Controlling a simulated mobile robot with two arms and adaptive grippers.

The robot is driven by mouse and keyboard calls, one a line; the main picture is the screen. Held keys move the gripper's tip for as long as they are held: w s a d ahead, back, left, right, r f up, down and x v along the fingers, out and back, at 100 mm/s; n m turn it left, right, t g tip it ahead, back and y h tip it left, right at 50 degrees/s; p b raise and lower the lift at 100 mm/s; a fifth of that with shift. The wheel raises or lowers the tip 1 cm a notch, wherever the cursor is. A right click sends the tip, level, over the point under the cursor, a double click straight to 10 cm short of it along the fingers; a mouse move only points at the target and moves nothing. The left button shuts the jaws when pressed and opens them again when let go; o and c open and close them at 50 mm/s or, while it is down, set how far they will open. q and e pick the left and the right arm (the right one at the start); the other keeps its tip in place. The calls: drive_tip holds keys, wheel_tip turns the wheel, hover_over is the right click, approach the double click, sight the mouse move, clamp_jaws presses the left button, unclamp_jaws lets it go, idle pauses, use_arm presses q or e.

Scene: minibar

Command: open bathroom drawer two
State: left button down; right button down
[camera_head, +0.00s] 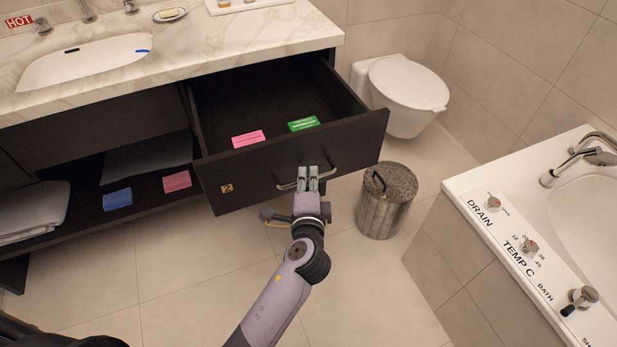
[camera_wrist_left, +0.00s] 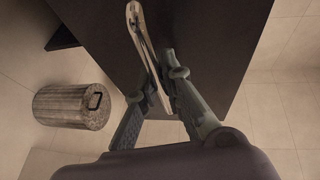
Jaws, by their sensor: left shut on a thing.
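The dark bathroom drawer two (camera_head: 245,180), marked with a small "2" tag, stands pulled well out from under the marble counter. A pink box (camera_head: 248,138) and a green box (camera_head: 303,124) lie inside it. My left gripper (camera_head: 308,178) is at the drawer's front, shut on the curved metal handle (camera_head: 287,186). In the left wrist view the handle (camera_wrist_left: 141,40) runs between the fingers of the left gripper (camera_wrist_left: 158,85), against the dark drawer front (camera_wrist_left: 205,50). My right gripper is not in view.
A metal bin (camera_head: 385,205) stands on the floor just right of the drawer, close to its front corner. A toilet (camera_head: 405,90) is behind it, and a bathtub edge (camera_head: 500,235) is at the right. An open shelf (camera_head: 145,195) with towels is at the left. The floor in front is clear.

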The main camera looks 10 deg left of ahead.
use_arm(q)
drive_tip(key=c, duration=1.7)
unclamp_jaws()
drive_tip(key=v, duration=1.2)
